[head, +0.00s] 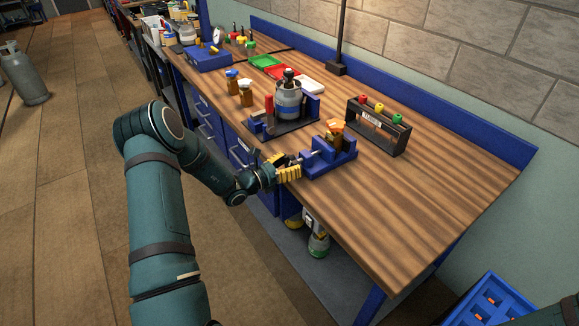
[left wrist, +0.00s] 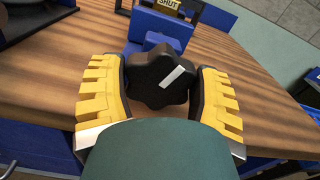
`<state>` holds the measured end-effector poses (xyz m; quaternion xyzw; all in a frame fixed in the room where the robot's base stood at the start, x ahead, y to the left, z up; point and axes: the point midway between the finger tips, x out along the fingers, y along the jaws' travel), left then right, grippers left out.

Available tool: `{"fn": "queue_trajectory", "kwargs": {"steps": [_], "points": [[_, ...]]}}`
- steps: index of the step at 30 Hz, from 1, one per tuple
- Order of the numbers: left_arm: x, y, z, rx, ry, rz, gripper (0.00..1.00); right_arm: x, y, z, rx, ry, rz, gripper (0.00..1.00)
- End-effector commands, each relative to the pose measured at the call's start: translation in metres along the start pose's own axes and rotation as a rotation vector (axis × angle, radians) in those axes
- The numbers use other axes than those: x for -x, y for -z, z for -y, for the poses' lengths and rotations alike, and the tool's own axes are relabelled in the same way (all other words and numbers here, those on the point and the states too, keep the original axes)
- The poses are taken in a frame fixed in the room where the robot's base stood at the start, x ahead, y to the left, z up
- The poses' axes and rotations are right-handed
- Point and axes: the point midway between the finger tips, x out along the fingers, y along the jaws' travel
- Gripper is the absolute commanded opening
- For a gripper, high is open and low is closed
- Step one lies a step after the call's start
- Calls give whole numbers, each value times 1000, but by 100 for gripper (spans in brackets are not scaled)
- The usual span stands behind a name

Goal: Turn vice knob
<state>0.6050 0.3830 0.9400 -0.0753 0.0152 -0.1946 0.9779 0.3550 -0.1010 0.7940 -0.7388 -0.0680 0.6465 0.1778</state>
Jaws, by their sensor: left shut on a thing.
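The blue vice (head: 328,158) stands at the front edge of the wooden workbench, with an orange-topped brown thing (head: 336,128) at its jaws. Its black lobed knob (left wrist: 160,78) has a white mark and faces me in the left wrist view. The blue vice body (left wrist: 160,32) shows behind the knob. My left gripper (head: 287,172) has yellow ridged fingers, and it reaches the knob from the bench's front side. In the left wrist view the left gripper (left wrist: 160,100) has one finger on each side of the knob, shut on it. My right gripper is not in view.
A black rack with coloured-top items (head: 378,125) stands right of the vice. A blue stand with a metal container (head: 288,100) is behind it. Brown bottles (head: 246,93) stand farther left. The bench's right end (head: 440,185) is clear. A blue crate (head: 490,303) is on the floor.

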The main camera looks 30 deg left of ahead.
Motion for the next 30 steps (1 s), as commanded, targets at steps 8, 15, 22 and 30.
{"fn": "queue_trajectory", "kwargs": {"steps": [8,15,22,30], "points": [[1,3,0,-245,-1,1,30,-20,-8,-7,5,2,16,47],[1,4,2,-446,0,0,30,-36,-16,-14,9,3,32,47],[1,4,2,-589,-1,-2,30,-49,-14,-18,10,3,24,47],[1,3,2,-674,-1,-3,30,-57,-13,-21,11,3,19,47]]}}
